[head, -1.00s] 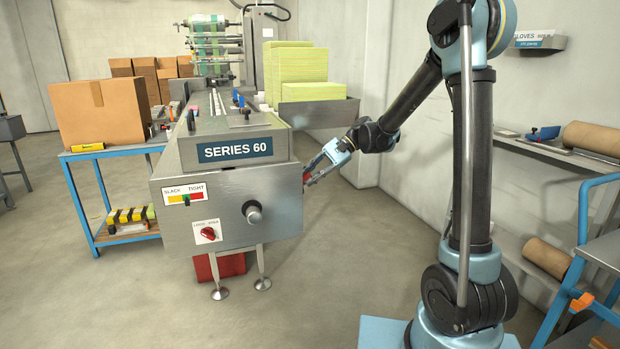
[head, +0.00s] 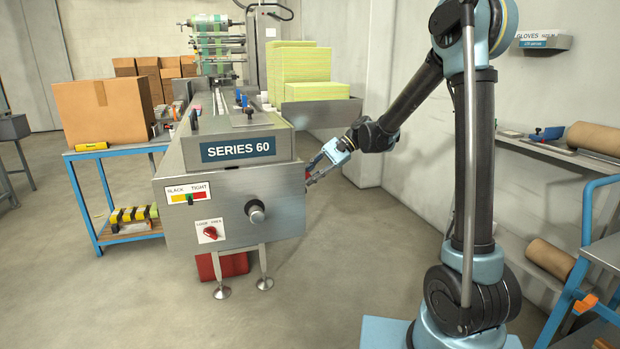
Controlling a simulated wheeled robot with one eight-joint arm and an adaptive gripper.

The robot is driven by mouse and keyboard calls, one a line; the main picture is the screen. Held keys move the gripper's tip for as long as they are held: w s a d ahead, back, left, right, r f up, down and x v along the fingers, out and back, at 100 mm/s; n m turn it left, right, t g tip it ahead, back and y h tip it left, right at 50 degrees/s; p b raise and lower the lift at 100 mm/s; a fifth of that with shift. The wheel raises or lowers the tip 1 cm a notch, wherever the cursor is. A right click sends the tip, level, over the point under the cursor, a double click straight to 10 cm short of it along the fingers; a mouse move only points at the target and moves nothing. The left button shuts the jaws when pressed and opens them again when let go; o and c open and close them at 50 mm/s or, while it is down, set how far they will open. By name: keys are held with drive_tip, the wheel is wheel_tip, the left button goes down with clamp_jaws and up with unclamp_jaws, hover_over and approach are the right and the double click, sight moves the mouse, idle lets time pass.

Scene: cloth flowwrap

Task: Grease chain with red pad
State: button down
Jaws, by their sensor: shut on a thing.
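My gripper (head: 315,170) is at the right side of the steel SERIES 60 machine (head: 270,220), close against its side wall. It is shut on a small red thing, which appears to be the red pad (head: 308,173). Only a sliver of red shows at the fingertips, and the machine's edge and the fingers hide the rest. I cannot tell whether the pad touches anything inside the machine. The chain is not visible from here.
The machine's front has a slack/tight gauge (head: 189,196), a red switch (head: 210,232) and a round knob (head: 256,212). A blue bench (head: 110,151) with a carton (head: 103,110) stands left. Wall shelves (head: 560,153) are at right. Floor between is clear.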

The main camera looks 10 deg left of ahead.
drive_tip(key=shift+w+a, duration=3)
drive_tip(key=shift+w, duration=1.75)
drive_tip(key=shift+s+d, duration=0.6)
drive_tip(key=shift+s, duration=0.25)
drive_tip(key=shift+s+d, duration=0.55)
drive_tip(key=shift+s, duration=0.3)
drive_tip(key=shift+s+d, duration=0.65)
drive_tip(key=shift+s, duration=0.45)
drive_tip(key=shift+s+d, duration=0.6)
drive_tip(key=shift+s, duration=0.5)
drive_tip(key=shift+s+d, duration=0.65)
drive_tip(key=shift+s, duration=0.45)
drive_tip(key=shift+w, duration=0.15)
drive_tip(key=w+a, duration=0.6)
drive_tip(key=w, duration=0.3)
drive_tip(key=shift+w, duration=0.35)
drive_tip(key=s+d, duration=0.4)
drive_tip(key=s, duration=0.2)
drive_tip(key=shift+s+d, duration=0.15)
drive_tip(key=shift+s, duration=0.2)
